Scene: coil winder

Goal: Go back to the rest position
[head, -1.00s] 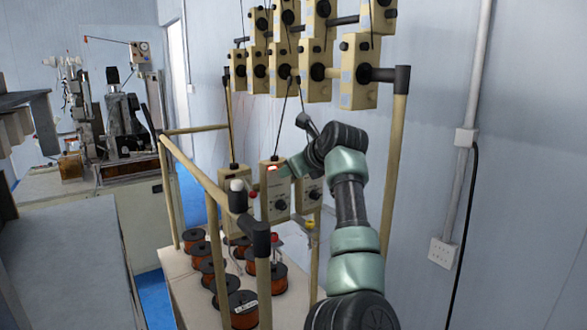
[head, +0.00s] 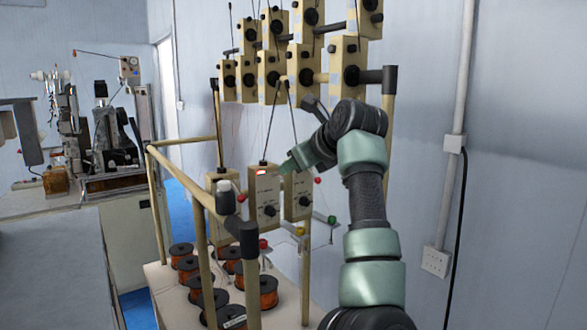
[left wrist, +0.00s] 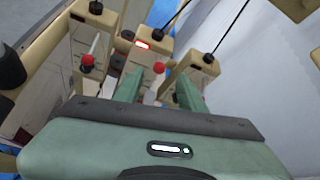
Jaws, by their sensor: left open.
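My left arm reaches up over the winder stand in the head view, with its wrist bent toward the tension boxes. My left gripper (head: 287,166) is beside the front tension box (head: 265,194) with the lit red light; its fingers are partly hidden by the wrist. In the left wrist view the two green fingers of the left gripper (left wrist: 159,82) are apart, with nothing held between them. A red ball on a thin rod (left wrist: 158,68) shows beyond the gap. The box with the red light (left wrist: 148,46) is past the fingers. My right gripper is not in view.
The stand has beige rails (head: 185,142) and posts, with rows of boxes (head: 299,72) above. Several copper wire spools (head: 267,292) stand on its base. Thin wires and a green ball (head: 332,219) are near my arm. A conduit (head: 458,95) runs along the right wall.

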